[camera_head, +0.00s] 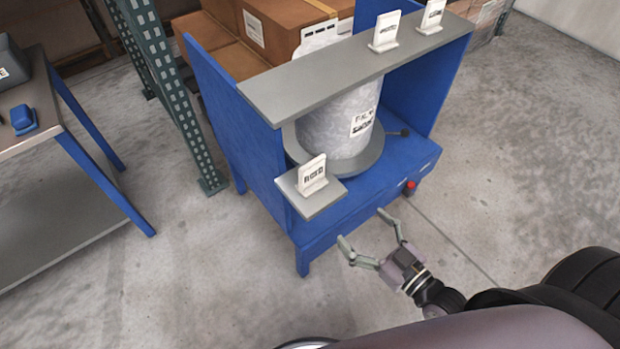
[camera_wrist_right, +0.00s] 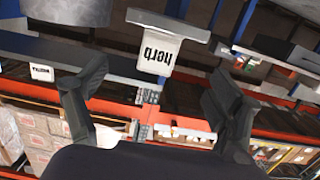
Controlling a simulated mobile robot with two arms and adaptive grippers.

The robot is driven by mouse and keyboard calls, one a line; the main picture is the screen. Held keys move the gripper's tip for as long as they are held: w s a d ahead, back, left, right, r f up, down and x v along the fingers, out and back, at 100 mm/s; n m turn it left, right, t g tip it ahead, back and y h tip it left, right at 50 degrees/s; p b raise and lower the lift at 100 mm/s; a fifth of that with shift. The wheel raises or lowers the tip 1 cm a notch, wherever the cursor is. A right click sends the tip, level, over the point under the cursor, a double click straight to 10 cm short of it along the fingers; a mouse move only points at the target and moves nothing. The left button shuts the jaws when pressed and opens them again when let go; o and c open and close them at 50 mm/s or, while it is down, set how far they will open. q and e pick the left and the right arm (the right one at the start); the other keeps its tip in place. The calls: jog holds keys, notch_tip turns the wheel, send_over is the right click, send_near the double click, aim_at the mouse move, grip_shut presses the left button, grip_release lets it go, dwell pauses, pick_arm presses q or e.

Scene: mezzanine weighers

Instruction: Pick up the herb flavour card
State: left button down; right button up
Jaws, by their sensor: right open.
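The herb card (camera_head: 313,174) is a small white card standing upright in a foot. It stands on a small grey shelf (camera_head: 322,198) at the front left of the blue weigher stand. In the right wrist view the herb card (camera_wrist_right: 156,54) appears upside down, its print readable, framed between the fingers. My right gripper (camera_head: 363,226) is open and empty, in front of the stand, to the right of and apart from the card. Its fingers also show in the wrist view (camera_wrist_right: 153,80). My left gripper is not in view.
Two more white cards (camera_head: 385,31) (camera_head: 431,17) stand on the wide grey upper shelf (camera_head: 320,70). A pale sack-like cylinder (camera_head: 335,120) sits on a round grey pan below it. A blue-legged table (camera_head: 75,225) is at left. Floor in front is clear.

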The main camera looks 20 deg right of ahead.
jog(key=t, duration=0.1)
send_near(314, 170)
jog(key=shift+y, duration=0.3)
jog(key=x, duration=0.4)
jog(key=shift+a+r+p, duration=0.2)
jog(key=shift+r+p, duration=0.05)
jog(key=shift+p, duration=0.15)
jog(key=x, duration=0.6)
jog(key=shift+w+d+f, duration=0.2)
jog(key=shift+w+f, duration=0.15)
jog(key=shift+w, duration=0.05)
jog(key=shift+c, duration=0.3)
jog(key=c, duration=1.2)
